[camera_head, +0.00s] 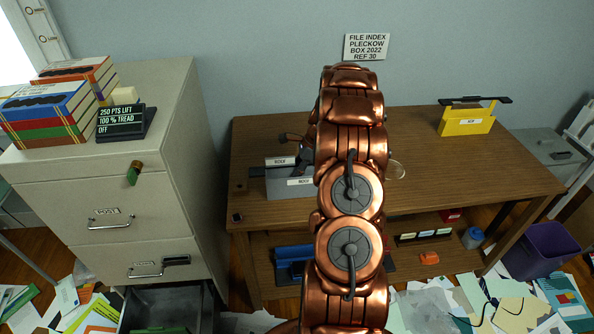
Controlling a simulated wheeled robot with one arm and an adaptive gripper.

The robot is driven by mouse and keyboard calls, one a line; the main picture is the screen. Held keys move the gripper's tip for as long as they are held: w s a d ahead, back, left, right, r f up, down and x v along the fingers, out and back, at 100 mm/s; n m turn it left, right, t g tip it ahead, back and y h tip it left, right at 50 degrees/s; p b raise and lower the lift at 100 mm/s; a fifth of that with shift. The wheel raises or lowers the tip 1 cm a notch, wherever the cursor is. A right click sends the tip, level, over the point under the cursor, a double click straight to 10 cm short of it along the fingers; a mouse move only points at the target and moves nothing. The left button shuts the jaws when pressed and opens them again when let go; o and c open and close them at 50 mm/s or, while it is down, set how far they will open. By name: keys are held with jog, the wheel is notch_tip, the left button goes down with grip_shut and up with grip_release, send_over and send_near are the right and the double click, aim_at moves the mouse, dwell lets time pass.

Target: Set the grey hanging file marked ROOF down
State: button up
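The grey hanging file marked ROOF (283,186) is upright over the left part of the wooden desk (420,180). Two white labels show on it, one above the other, and a dark bar sticks out at its left. My copper arm hides its right side. I cannot tell whether its bottom edge touches the desk. My gripper is mostly hidden behind my arm; a small dark and copper part of it (291,138) seems to show just above the file. Its fingertips, and whether they hold the file, cannot be seen.
A yellow hanging file (466,122) stands at the desk's back right. The desk's middle right is clear. A filing cabinet (105,190) with books, a small display (124,122) and an open bottom drawer (165,308) stands left. Papers (425,310) litter the floor near a purple bin (540,250).

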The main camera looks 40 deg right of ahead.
jog(key=shift+r, duration=0.1)
jog(key=b+v, duration=0.3)
jog(key=v, duration=0.9)
jog(key=s+a+r+n+g, duration=0.1)
jog(key=s+a+r+n, duration=0.2)
jog(key=a, duration=0.6)
jog(key=s+a+r+n+g, duration=0.15)
jog(key=a+n, duration=0.35)
jog(key=a, duration=0.5)
jog(key=s+a+r+n, duration=0.2)
jog(key=a+r+n, duration=0.15)
jog(key=a, duration=0.55)
jog(key=s+a+f+n+g+h, duration=0.1)
jog(key=s+a+n, duration=0.5)
jog(key=s, duration=0.5)
jog(key=s+a+f+n+g+h, duration=0.1)
jog(key=s+a+n, duration=0.5)
jog(key=s, duration=0.6)
jog(key=shift+a+f+n+h, duration=0.25)
jog(key=shift+a+n+h, duration=0.1)
jog(key=shift+n+h, duration=0.5)
jog(key=shift+s, duration=0.1)
